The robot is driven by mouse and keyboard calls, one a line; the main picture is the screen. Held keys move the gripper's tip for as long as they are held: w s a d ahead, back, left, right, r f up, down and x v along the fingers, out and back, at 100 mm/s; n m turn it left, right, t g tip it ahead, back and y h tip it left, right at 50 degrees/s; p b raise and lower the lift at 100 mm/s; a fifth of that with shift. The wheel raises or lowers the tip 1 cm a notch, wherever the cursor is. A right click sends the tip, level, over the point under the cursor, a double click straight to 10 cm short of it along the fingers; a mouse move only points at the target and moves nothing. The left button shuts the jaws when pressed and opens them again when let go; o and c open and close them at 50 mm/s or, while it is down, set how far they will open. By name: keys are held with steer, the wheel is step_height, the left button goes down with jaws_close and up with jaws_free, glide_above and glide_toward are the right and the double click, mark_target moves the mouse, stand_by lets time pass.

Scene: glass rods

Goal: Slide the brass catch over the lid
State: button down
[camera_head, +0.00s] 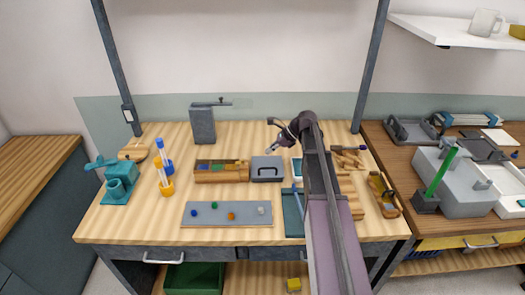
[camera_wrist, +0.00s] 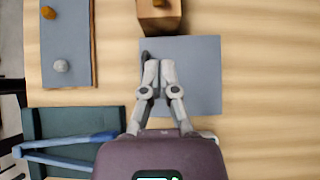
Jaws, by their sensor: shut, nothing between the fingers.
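A grey box with a flat lid and a dark handle (camera_head: 267,171) stands mid-table. In the wrist view its lid (camera_wrist: 200,70) is a grey square behind my fingers, with only a bit of the dark handle showing beside them. A wooden compartment box (camera_head: 221,177) stands just left of it. Its end (camera_wrist: 160,22) shows at the top of the wrist view, with a small brass-coloured piece at the frame edge. I cannot tell whether that is the catch. My gripper (camera_head: 269,151) is shut and empty, above the grey lid; its fingertips (camera_wrist: 159,67) are together.
A grey tray (camera_head: 210,219) with several small coloured knobs lies in front. A teal tray (camera_head: 291,228) with blue tongs lies front right. Blue and yellow stands (camera_head: 166,188) and a teal device (camera_head: 118,185) are at the left. A grey post (camera_head: 203,126) stands behind.

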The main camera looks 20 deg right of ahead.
steer(key=shift+p+v, duration=1.2)
steer(key=shift+v, duration=0.85)
steer(key=s+a+f+n+h, duration=0.1)
steer(key=s+a+n+h, duration=0.2)
steer(key=s+n, duration=0.4)
steer(key=s+a+f+n+g+h, duration=0.1)
steer(key=s+a+f+n+h, duration=0.1)
steer(key=s+a+n, duration=0.3)
steer(key=s+a+f+n+g+h, duration=0.1)
steer(key=s+a+f+n+h, duration=0.1)
steer(key=s+n, duration=0.7)
steer(key=shift+s+a+f+h, duration=0.2)
steer(key=shift+s+a+h, duration=0.6)
steer(key=shift+s+a, duration=0.25)
